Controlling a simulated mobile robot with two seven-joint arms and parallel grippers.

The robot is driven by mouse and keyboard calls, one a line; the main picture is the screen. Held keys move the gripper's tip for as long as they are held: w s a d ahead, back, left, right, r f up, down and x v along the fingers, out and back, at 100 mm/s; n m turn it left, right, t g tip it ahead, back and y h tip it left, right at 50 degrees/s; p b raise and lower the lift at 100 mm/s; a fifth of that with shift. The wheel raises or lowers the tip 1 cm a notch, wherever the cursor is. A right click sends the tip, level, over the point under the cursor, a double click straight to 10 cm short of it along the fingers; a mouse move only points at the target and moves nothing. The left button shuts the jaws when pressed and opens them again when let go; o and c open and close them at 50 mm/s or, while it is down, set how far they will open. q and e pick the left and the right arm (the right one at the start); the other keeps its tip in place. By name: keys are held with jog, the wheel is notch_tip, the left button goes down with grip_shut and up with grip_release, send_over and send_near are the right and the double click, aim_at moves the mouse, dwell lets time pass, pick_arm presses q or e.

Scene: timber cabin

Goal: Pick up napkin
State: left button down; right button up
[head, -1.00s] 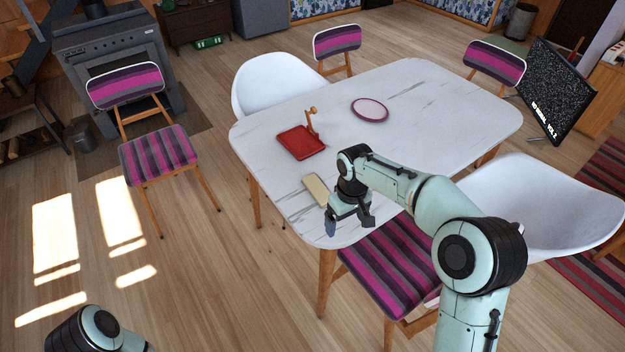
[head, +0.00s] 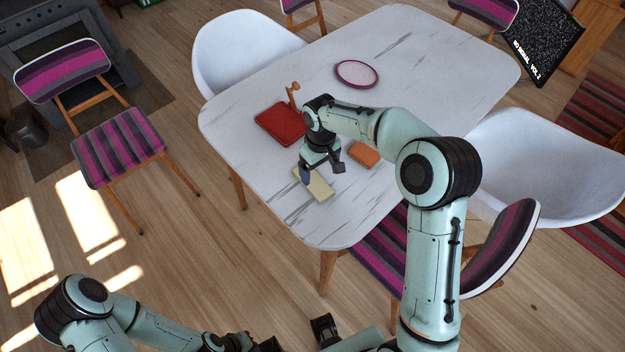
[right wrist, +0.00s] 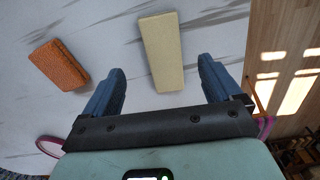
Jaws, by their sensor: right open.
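A cream, flat rectangular piece that looks like the folded napkin (head: 321,188) lies on the white marbled table near its front left edge. In the right wrist view the napkin (right wrist: 162,52) lies ahead, between the lines of the two fingers. My right gripper (head: 321,172) is open and empty, just above the napkin; the gap between them is hard to judge. Its blue-grey fingertips also show in the right wrist view (right wrist: 161,78). My left arm is at the bottom left; its gripper (head: 268,345) is partly cut off at the bottom edge.
An orange block (head: 364,154) lies right of the napkin. A red tray (head: 281,124), a small wooden item (head: 293,95) and a pink-rimmed plate (head: 357,73) are farther back. A striped chair (head: 385,250) and white chairs stand round the table (head: 440,70).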

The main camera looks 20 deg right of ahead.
aim_at(317, 184)
jog(key=f, duration=0.7)
jog(key=shift+w+a+f, duration=0.15)
jog(key=shift+a+f, duration=0.1)
jog(key=shift+f, duration=0.05)
jog(key=shift+c, duration=0.3)
jog(key=c, duration=1.1)
